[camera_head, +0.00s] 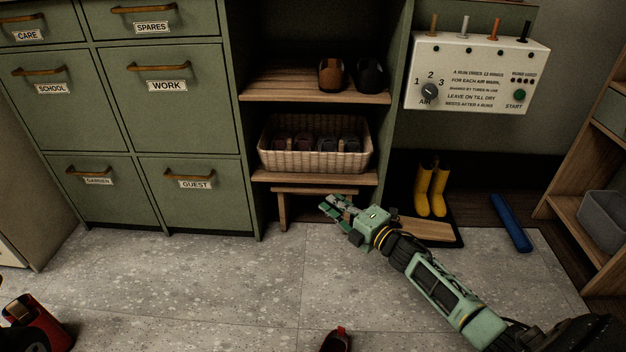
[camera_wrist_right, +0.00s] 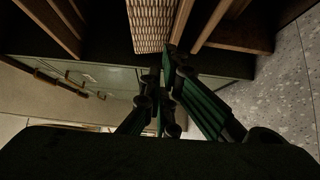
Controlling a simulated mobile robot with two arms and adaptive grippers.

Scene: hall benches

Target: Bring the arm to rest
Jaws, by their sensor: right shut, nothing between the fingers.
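My right arm reaches in from the lower right in the head view. Its green gripper (camera_head: 333,205) hangs above the floor in front of the low wooden stool under the shelves. The gripper is shut and empty. In the right wrist view the closed fingers (camera_wrist_right: 168,60) show, with the wicker basket (camera_wrist_right: 152,25) beyond them. The basket (camera_head: 315,160) sits on the lower shelf in the head view and holds several dark shoes. My left gripper is not clearly in view.
Green drawers (camera_head: 195,195) stand at the left. Yellow boots (camera_head: 431,190) stand on a dark tray beside a blue roll (camera_head: 511,222). A white control panel (camera_head: 476,73) hangs above. A dark red shoe (camera_head: 336,341) lies on the floor at the bottom. The grey floor (camera_head: 230,280) is mostly clear.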

